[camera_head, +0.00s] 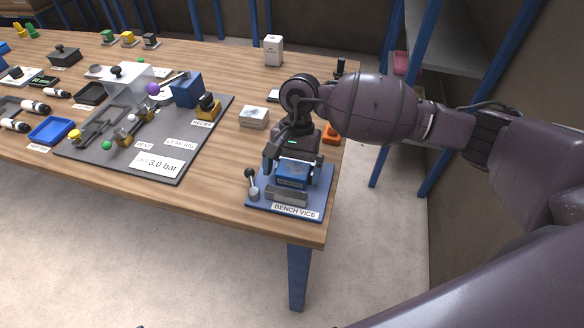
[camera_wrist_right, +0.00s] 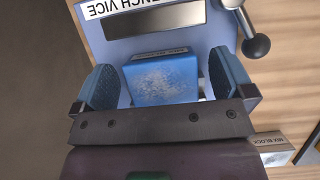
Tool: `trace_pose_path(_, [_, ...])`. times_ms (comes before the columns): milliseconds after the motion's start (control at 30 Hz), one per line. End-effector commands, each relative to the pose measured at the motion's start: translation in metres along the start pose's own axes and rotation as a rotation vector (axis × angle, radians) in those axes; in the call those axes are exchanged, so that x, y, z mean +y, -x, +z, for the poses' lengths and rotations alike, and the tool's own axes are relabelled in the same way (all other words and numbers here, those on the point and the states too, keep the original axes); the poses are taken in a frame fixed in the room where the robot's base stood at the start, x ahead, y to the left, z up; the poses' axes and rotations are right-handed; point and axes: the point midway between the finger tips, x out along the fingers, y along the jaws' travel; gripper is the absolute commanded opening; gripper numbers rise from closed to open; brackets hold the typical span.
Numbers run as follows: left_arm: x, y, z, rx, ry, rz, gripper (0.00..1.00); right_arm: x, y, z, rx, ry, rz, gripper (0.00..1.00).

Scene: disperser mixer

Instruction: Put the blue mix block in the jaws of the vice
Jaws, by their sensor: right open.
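The blue mix block (camera_head: 292,176) sits at the bench vice (camera_head: 257,200), on the near right corner of the table. It is behind the vice's front grey jaw (camera_head: 287,197). In the right wrist view the block (camera_wrist_right: 162,79) has a worn, speckled top and lies between the two blue finger pads, with a gap on each side. My right gripper (camera_wrist_right: 164,70) is open around it, and it also shows above the vice in the head view (camera_head: 291,161). The rear jaw is mostly hidden, so I cannot tell whether the jaws touch the block. My left gripper is out of view.
The vice handle (camera_head: 251,183) stands at the vice's left side. A pale labelled block (camera_head: 254,117) is behind it. A grey board (camera_head: 80,150) with fittings lies to the left. The table's front and right edges are close to the vice.

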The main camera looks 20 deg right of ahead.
Motion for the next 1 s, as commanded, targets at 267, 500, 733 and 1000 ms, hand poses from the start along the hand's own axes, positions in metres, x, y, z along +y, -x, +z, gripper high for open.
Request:
trace_pose_path(267, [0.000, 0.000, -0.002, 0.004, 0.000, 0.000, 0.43, 0.000, 0.029, 0.000, 0.004, 0.000, -0.001, 1.00])
trace_pose_path(500, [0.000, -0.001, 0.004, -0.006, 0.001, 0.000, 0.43, -0.001, 0.076, 0.000, 0.003, 0.001, -0.001, 1.00])
trace_pose_path(733, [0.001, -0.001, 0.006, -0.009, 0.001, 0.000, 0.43, -0.001, 0.109, 0.001, 0.001, 0.000, -0.001, 1.00])
trace_pose_path(1000, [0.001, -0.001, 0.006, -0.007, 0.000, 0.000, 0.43, 0.000, 0.122, 0.001, -0.001, 0.000, 0.000, 1.00])
